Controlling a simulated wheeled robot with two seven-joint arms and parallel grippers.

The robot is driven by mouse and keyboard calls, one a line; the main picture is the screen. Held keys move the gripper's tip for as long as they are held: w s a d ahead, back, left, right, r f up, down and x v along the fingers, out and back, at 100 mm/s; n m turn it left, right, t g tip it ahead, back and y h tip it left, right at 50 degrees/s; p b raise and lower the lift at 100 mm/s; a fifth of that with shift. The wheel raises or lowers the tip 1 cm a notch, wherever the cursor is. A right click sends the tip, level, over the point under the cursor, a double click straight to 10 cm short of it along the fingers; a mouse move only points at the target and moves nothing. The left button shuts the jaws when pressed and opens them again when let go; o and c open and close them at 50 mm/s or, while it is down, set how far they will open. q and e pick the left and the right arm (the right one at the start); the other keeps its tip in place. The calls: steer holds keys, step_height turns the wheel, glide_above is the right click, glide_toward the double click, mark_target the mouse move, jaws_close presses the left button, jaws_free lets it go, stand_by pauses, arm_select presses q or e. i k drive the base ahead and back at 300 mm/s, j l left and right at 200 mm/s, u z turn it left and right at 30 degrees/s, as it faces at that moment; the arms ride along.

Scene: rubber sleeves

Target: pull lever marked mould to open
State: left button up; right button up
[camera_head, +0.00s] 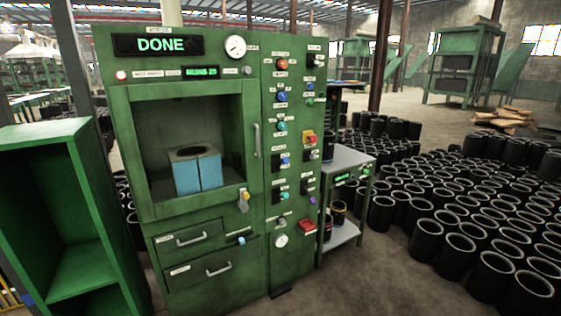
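A green press machine (190,215) stands in the middle, with its display (157,44) reading DONE. Its open window holds a light blue two-part mould (195,171) with a round dark opening on top; a vertical seam shows between its halves. The right panel (281,160) carries several small levers and knobs with white labels, too small to read, so I cannot tell which is marked mould. A blue-tipped lever (241,240) is by the drawers. Neither gripper is in view.
An empty green shelf (78,272) stands close on the left. A grey side table (347,158) with small green displays stands right of the machine. Many black sleeves (427,239) cover the floor on the right. Two drawers (205,268) with handles are low on the machine.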

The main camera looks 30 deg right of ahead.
mark_target(284, 160)
steer(key=i+l, duration=0.3)
steer(key=l, duration=0.15)
steer(key=i+l, duration=0.25)
steer(key=l, duration=0.2)
steer(key=i+l, duration=0.3)
steer(key=l, duration=0.15)
steer(key=i+l+z, duration=0.1)
steer(key=i+l, duration=0.15)
steer(key=l, duration=0.2)
